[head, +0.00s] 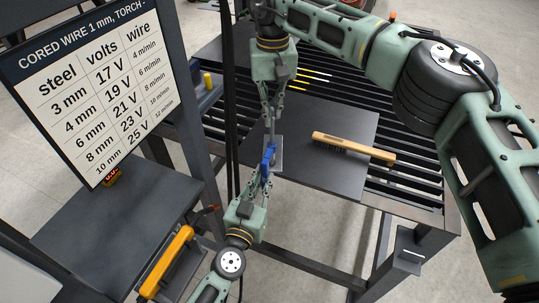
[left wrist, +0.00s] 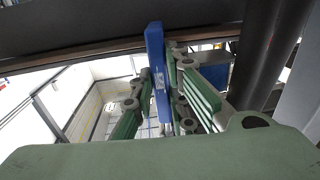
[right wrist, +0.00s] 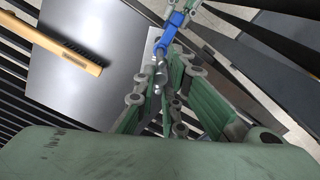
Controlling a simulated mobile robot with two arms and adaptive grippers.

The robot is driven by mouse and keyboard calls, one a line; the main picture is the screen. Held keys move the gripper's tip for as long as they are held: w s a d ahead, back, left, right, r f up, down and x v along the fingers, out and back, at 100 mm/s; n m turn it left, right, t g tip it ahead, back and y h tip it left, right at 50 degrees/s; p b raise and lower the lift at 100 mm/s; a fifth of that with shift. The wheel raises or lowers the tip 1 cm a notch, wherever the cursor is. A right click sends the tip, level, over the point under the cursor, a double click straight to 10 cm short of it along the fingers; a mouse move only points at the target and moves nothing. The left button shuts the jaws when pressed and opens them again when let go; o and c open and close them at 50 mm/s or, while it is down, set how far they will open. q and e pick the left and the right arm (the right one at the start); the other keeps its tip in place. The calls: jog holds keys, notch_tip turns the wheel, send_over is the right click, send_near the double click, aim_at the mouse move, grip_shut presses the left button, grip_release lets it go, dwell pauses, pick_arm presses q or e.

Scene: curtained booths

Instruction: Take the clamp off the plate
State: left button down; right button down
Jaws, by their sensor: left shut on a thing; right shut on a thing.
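The clamp (head: 268,154) has a blue handle and a grey metal part, and it stands at the left edge of the dark plate (head: 345,125). My left gripper (head: 262,178) is shut on its blue handle, which shows upright between the fingers in the left wrist view (left wrist: 157,70). My right gripper (head: 270,108) comes from above and is shut on the clamp's metal part, seen in the right wrist view (right wrist: 160,72). A narrow light-grey piece (head: 279,160) lies beside the clamp at the plate's edge. I cannot tell whether the jaws touch the plate.
A wire brush with a wooden handle (head: 355,147) lies on the plate, to the right. The slatted table (head: 405,180) carries the plate. A chart board (head: 95,85) stands at the left, above a dark cabinet (head: 150,205) and a yellow handle (head: 167,262).

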jog(key=n, duration=0.3)
jog(key=c, duration=1.7)
grip_release()
jog(key=shift+c, duration=0.2)
jog(key=shift+r, duration=0.1)
jog(key=shift+r, duration=1.45)
jog(key=m, duration=0.3)
jog(key=shift+m, duration=0.4)
jog(key=m, duration=0.4)
jog(key=shift+m, duration=0.4)
jog(key=m, duration=0.3)
